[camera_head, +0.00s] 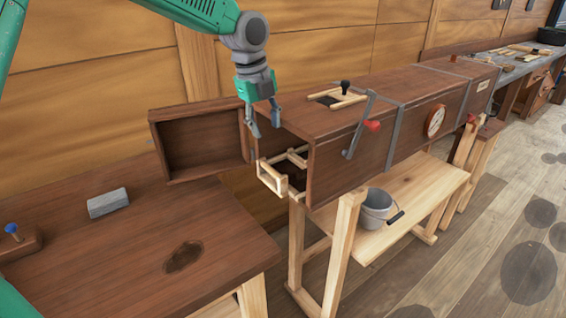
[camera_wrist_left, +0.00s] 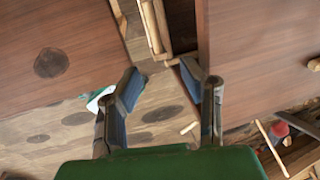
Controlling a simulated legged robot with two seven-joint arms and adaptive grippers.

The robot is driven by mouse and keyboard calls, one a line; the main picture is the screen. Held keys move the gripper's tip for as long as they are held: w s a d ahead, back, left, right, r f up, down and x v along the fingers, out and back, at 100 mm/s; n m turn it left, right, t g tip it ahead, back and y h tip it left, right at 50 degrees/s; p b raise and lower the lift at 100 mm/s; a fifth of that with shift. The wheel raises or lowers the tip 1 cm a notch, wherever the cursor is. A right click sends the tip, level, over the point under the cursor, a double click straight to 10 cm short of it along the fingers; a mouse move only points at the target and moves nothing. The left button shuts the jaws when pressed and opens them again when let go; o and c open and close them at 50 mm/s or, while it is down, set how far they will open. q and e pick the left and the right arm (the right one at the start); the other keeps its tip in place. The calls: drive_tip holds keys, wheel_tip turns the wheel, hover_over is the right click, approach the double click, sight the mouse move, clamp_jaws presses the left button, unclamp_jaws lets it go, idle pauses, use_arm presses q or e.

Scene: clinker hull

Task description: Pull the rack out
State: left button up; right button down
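The rack (camera_head: 272,178) is a pale wooden frame whose end sticks out a little from the open left end of a long brown wooden box (camera_head: 345,165). The rest of it is inside the box, mostly hidden. In the left wrist view pale bars of the rack (camera_wrist_left: 153,25) show at the top. The box's door (camera_head: 205,142) stands swung open to the left. My left gripper (camera_head: 264,124) is open and empty, pointing down above the rack's end, beside the box's top left edge. Its spread fingers (camera_wrist_left: 163,88) also show in the left wrist view, with nothing between them. My right gripper is not in view.
A brown table (camera_head: 130,235) with a grey block (camera_head: 108,202) stands at the front left. The box has a red-handled lever (camera_head: 372,125) and a dial (camera_head: 435,121). A bucket (camera_head: 377,208) stands on the shelf below. Floor at the right is clear.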

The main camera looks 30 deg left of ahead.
sight(271, 169)
use_arm(q)
drive_tip(key=f, duration=0.4)
drive_tip(key=w+f, duration=0.1)
drive_tip(key=f, duration=0.7)
drive_tip(key=shift+w+a+f, duration=0.1)
drive_tip(key=shift+w+a, duration=0.05)
drive_tip(key=shift+w, duration=0.1)
drive_tip(key=shift+w+d+f, duration=0.25)
drive_tip(key=shift+d+f, duration=0.25)
drive_tip(key=shift+f, duration=0.05)
drive_tip(key=shift+s+a+f, duration=0.1)
drive_tip(key=shift+a, duration=0.35)
clamp_jaws()
